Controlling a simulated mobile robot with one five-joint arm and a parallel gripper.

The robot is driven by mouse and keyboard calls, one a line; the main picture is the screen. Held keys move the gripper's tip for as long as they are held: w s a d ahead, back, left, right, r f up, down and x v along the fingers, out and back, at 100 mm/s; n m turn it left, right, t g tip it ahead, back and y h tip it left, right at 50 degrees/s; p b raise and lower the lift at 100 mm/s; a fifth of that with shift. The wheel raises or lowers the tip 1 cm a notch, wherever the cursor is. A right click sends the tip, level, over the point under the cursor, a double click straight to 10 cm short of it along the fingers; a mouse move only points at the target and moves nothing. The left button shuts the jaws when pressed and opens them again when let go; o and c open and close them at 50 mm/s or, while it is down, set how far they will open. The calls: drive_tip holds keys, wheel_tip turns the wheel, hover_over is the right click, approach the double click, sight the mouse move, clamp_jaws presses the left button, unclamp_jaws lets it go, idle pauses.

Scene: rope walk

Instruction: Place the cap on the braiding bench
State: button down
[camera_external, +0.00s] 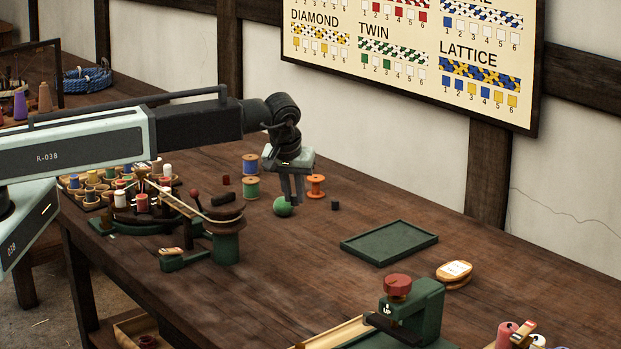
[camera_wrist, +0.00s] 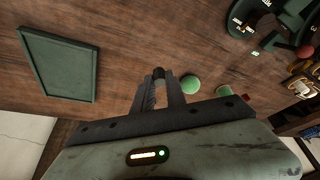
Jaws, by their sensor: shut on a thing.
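My gripper (camera_external: 293,199) points down over the middle of the wooden braiding bench (camera_external: 330,285). In the wrist view my gripper (camera_wrist: 158,80) is shut on a small dark round piece (camera_wrist: 158,73), which looks like the cap. It sits between the fingertips. In the external view I cannot make this piece out at the fingertips. I cannot tell how high the fingertips are above the bench.
A green tray (camera_external: 347,246) lies empty to the right. A green press (camera_external: 428,310) stands in front. Bench before the tray is clear.

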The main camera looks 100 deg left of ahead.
sight(319, 271)
drive_tip(key=w+d+m+t, duration=0.1)
drive_tip(key=w+d+m, duration=0.35)
drive_tip(key=d, duration=1.15)
drive_tip(key=shift+n, duration=0.95)
drive_tip(key=f+b, duration=0.3)
drive_tip(key=w+f+b, duration=0.1)
drive_tip(key=f+b, duration=0.4)
drive_tip(key=f, duration=0.1)
drive_tip(key=shift+w+b, duration=0.4)
drive_tip(key=shift+r, duration=0.2)
drive_tip(key=shift+f, duration=0.15)
drive_tip(key=c, duration=1.8)
unclamp_jaws()
drive_tip(key=shift+f, duration=0.1)
drive_tip(key=o, duration=0.4)
drive_tip(key=shift+o, duration=0.2)
